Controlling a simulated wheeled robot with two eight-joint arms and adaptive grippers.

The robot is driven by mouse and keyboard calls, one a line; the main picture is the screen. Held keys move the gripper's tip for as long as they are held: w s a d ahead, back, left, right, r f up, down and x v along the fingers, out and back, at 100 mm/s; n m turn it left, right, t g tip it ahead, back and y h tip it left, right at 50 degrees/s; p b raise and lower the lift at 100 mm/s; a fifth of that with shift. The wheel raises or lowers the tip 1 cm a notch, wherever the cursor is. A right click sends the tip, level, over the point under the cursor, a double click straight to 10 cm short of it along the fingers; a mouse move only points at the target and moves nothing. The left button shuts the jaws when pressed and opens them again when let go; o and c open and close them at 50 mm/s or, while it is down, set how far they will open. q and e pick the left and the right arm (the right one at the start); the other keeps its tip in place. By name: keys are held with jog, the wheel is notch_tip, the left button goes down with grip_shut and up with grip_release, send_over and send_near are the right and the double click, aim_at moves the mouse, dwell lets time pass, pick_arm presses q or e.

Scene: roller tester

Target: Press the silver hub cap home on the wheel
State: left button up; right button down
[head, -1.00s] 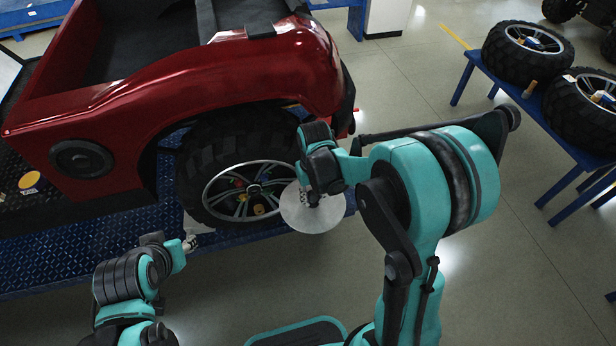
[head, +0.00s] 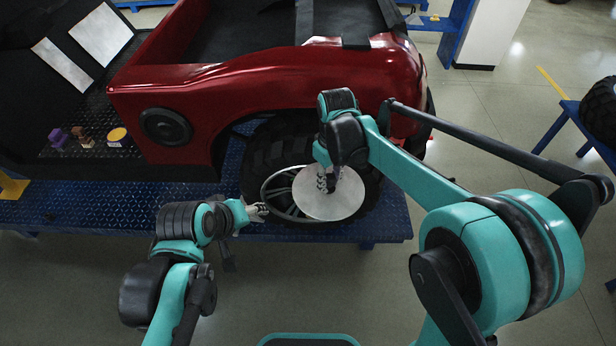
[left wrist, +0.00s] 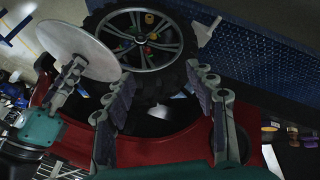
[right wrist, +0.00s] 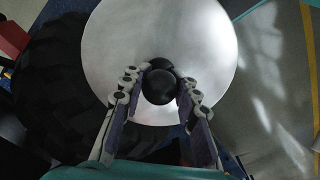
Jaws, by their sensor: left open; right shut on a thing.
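The silver hub cap (head: 330,205) is a flat round disc. My right gripper (head: 327,184) is shut on the black knob (right wrist: 159,86) at its middle, seen in the right wrist view. In the head view the cap covers the right part of the wheel (head: 262,150). In the left wrist view the cap (left wrist: 72,48) stands beside the spoked rim (left wrist: 150,42), tilted to it and apart, overlapping its edge. Coloured parts show around the wheel's centre there. My left gripper (head: 262,212) is open and empty by the rim's left edge; its fingers (left wrist: 160,82) are spread in the left wrist view.
The red car body (head: 270,85) overhangs the wheel. The blue platform (head: 130,205) runs below the car. Small items, including a yellow-topped one (head: 118,136), sit at the left. A blue table (head: 562,135) with a tyre (head: 602,108) stands at right. The near floor is open.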

pick_arm(q)
jog(key=w+d+r+n+h, duration=0.2)
jog(key=w+d+n+h, duration=0.15)
jog(key=d+n, duration=0.35)
jog(key=n+g+h, duration=0.2)
jog(key=n+h, duration=0.1)
jog(key=n, duration=0.6)
send_near(328, 187)
jog(key=x, duration=0.6)
jog(key=w+x, duration=0.1)
jog(key=x, duration=0.2)
jog(key=shift+w+d+r, duration=0.1)
jog(key=shift+w+d, duration=0.1)
jog(key=shift+d, duration=0.15)
grip_shut()
jog(key=shift+s, duration=0.15)
pick_arm(e)
jog(key=c, duration=1)
grip_release()
jog(key=shift+w, duration=0.15)
jog(key=shift+c, duration=0.2)
